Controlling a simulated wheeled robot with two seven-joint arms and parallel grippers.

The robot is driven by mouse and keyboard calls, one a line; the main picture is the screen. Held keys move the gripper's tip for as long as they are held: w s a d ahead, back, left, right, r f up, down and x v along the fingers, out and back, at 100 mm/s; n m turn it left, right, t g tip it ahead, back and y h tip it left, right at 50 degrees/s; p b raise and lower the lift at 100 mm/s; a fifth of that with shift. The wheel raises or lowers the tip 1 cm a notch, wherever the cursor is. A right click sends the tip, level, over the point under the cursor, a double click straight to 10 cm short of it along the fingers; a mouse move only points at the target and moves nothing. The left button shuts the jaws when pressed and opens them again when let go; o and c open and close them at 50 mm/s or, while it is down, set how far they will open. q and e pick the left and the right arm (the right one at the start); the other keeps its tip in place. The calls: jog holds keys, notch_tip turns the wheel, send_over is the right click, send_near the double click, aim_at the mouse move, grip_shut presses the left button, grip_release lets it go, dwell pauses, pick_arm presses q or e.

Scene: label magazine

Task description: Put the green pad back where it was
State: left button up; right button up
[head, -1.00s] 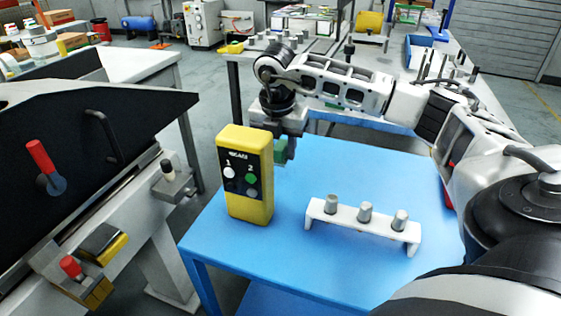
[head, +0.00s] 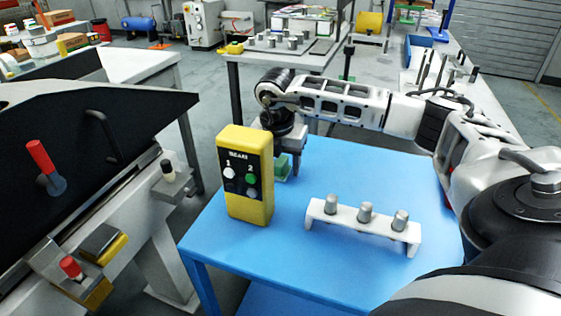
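The green pad (head: 283,167) shows as a small green block just behind the right edge of the yellow control box (head: 245,176). My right gripper (head: 288,168) points down behind the box with the pad between its fingers, at or just above the blue table (head: 345,265). The box hides part of the gripper and perhaps part of the pad. I cannot tell whether the pad touches the table. My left gripper is not in view.
A white rack (head: 362,222) with three grey pegs stands on the blue table, right of the box. A black machine (head: 85,150) with red-handled levers is at the left. The table is clear between box and rack and behind the rack.

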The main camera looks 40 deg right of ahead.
aim_at(278, 164)
jog(key=shift+r, duration=0.1)
jog(key=shift+r, duration=0.2)
notch_tip(278, 164, up, 12)
jog(key=a, duration=0.1)
jog(key=shift+s+a+f, duration=0.2)
jog(key=shift+s+a, duration=0.1)
jog(key=shift+s, duration=0.1)
